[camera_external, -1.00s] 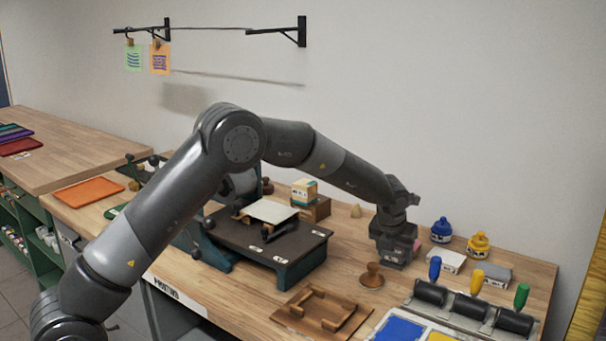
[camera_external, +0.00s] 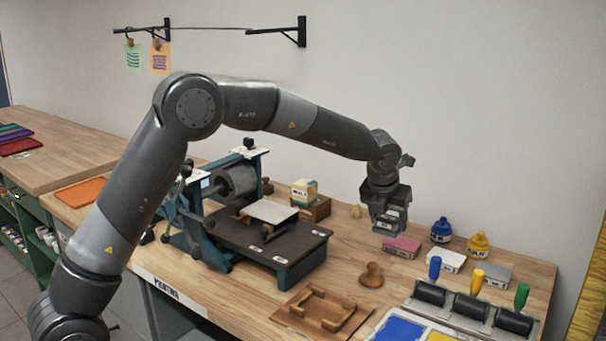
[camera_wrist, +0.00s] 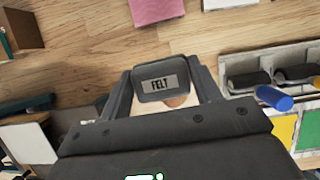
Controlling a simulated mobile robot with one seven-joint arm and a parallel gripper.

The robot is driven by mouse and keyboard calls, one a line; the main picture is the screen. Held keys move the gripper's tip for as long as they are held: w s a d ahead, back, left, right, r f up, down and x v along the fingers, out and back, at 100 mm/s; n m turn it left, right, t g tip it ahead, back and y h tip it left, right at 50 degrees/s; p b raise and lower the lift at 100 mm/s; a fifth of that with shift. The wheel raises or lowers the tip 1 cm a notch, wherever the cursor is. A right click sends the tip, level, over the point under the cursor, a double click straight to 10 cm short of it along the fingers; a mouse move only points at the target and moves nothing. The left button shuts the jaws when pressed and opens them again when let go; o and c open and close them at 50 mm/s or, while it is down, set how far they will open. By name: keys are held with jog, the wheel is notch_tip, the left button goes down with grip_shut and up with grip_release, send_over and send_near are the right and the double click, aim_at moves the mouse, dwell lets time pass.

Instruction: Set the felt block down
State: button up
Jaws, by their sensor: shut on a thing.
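The felt block, dark grey with a "FELT" label, shows in the wrist view (camera_wrist: 162,82) between the two fingers. My gripper (camera_external: 384,222) is shut on it and holds it above the wooden workbench (camera_external: 345,235), towards the back. A gap to the bench shows below the gripper in the external view. The block's far sides are hidden by the fingers.
A pink block (camera_external: 402,246), a white block (camera_external: 447,261) and a grey block (camera_external: 492,272) lie to the right. A wooden knob (camera_external: 371,275) stands in front, beside a wooden frame (camera_external: 322,309). The printing press (camera_external: 262,240) is on the left; ink bottles (camera_external: 478,245) stand behind right.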

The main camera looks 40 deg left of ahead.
aim_at(375, 222)
jog(key=s, duration=0.2)
jog(key=s+a, duration=0.1)
jog(key=s, duration=0.1)
jog(key=shift+a+r, duration=0.1)
jog(key=shift+r, duration=0.1)
jog(key=shift+a+f, duration=0.15)
jog(key=shift+a, duration=0.1)
jog(key=w+a+f, duration=0.4)
jog(key=w+a, duration=0.1)
jog(key=w+a+f, duration=0.2)
jog(key=a, duration=0.1)
jog(key=shift+w+f, duration=0.2)
jog(key=shift+f, duration=0.15)
jog(key=shift+a+f, duration=0.1)
jog(key=shift+f, duration=1.9)
jog(key=shift+f, duration=0.1)
jog(key=o, duration=1)
